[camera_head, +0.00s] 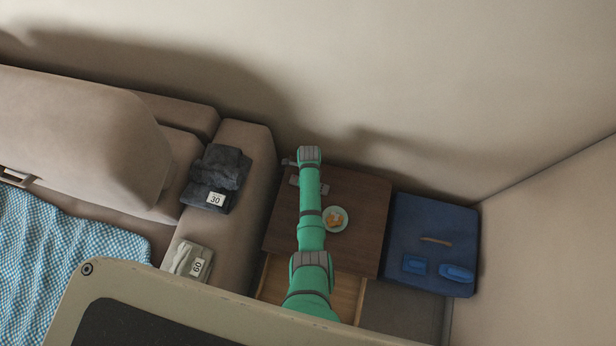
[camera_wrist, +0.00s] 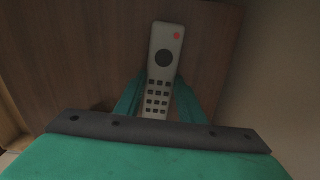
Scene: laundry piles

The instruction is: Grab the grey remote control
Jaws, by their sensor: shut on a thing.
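The grey remote control (camera_wrist: 164,52) shows in the wrist view, with a red button, a round dark pad and several dark keys. My gripper (camera_wrist: 156,98) has its green fingers on both sides of the remote's lower part and is shut on it. The remote's lower end is hidden behind the gripper body. The dark wooden side table (camera_wrist: 70,60) is behind it; I cannot tell whether the remote still touches it. In the head view my green arm reaches over the table (camera_head: 358,205), and its end hides most of the remote.
A small plate with food (camera_head: 335,219) stands on the table close to my arm. A blue stool (camera_head: 420,228) with small items is at the right. The sofa arm (camera_head: 248,190) with folded dark cloths (camera_head: 222,165) is at the left. The wall rises behind the table.

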